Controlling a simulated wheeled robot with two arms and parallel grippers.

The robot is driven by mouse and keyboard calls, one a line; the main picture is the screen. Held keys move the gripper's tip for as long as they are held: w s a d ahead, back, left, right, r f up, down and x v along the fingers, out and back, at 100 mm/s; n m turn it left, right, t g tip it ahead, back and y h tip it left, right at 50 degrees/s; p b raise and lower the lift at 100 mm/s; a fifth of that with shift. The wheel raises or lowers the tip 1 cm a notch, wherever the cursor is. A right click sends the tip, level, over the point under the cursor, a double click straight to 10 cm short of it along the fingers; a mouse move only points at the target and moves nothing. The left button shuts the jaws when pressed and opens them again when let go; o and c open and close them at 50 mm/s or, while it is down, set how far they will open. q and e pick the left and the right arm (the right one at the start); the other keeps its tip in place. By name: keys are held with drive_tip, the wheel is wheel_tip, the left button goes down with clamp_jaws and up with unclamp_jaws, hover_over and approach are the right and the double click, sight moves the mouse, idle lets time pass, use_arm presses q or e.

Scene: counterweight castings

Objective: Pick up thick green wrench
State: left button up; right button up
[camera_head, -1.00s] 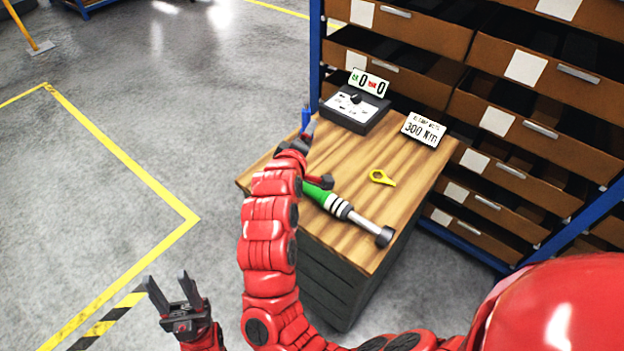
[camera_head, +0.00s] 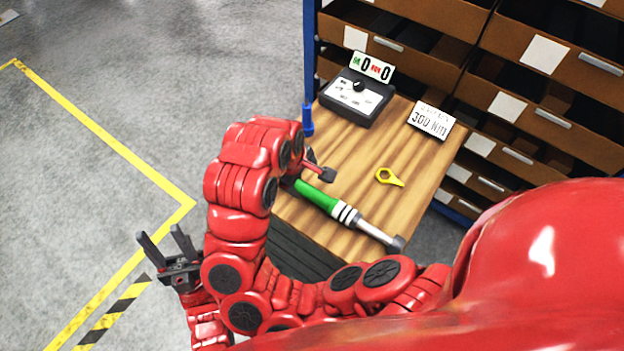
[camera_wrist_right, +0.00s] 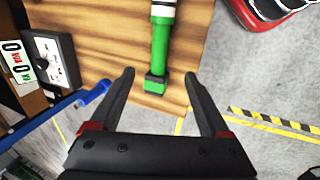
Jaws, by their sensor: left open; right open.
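The thick green wrench (camera_head: 350,217) lies on the wooden bench top, its green handle toward my right arm and its metal head toward the bench's front right corner. In the right wrist view, the green handle (camera_wrist_right: 161,45) points down, its dark-rimmed end between the tips of my open right gripper (camera_wrist_right: 160,74). The jaws are not closed on it, and I cannot tell the height between them. In the head view my right gripper (camera_head: 321,168) is partly hidden by my own wrist, beside the handle. My left gripper (camera_head: 160,234) is open and empty over the floor.
A yellow ring wrench (camera_head: 390,177) lies on the bench behind the green one. A control box (camera_head: 355,97) with a counter sign and a 300 Nm sign (camera_head: 431,120) stand at the back. A drawer shelf (camera_head: 530,110) and its blue post (camera_head: 308,70) border the bench.

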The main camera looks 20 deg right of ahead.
approach(317, 195)
drive_tip(key=x, duration=0.1)
drive_tip(key=b+x, duration=0.1)
drive_tip(key=x, duration=0.2)
drive_tip(key=shift+s+f, duration=0.3)
drive_tip(key=shift+f, duration=0.15)
drive_tip(key=x, duration=0.5)
drive_tip(key=shift+w, duration=0.25)
drive_tip(key=shift+c, duration=0.2)
clamp_jaws()
drive_tip(key=shift+r, duration=0.1)
